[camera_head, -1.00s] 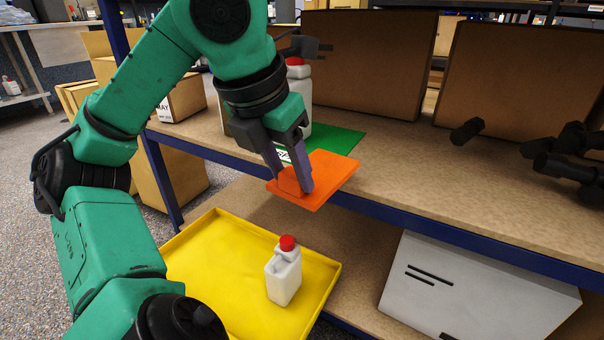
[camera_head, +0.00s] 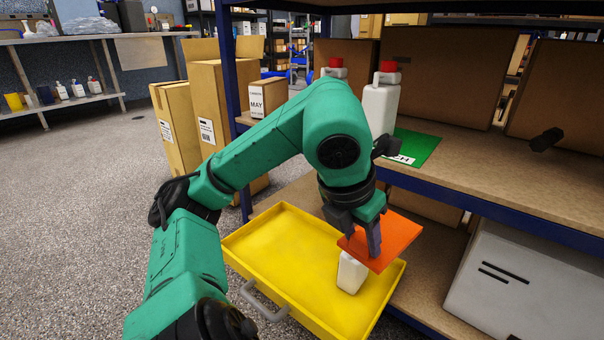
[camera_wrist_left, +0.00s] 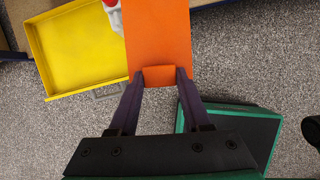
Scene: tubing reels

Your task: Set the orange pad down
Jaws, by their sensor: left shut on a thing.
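My left gripper (camera_head: 366,240) is shut on the orange pad (camera_head: 396,238) and holds it in the air, above the right part of the yellow tray (camera_head: 290,285). In the left wrist view the fingers (camera_wrist_left: 158,76) pinch a raised grip at the near edge of the orange pad (camera_wrist_left: 158,35). A white bottle (camera_head: 351,272) stands in the yellow tray, and the pad hides its top in the head view. Its red cap (camera_wrist_left: 111,3) shows beside the pad in the wrist view. My right gripper is not in view.
A green pad (camera_head: 418,147) lies on the shelf (camera_head: 490,178), with a white red-capped bottle (camera_head: 380,105) near it. A white box (camera_head: 530,270) sits on the lower shelf to the right. Open floor (camera_head: 90,230) lies to the left.

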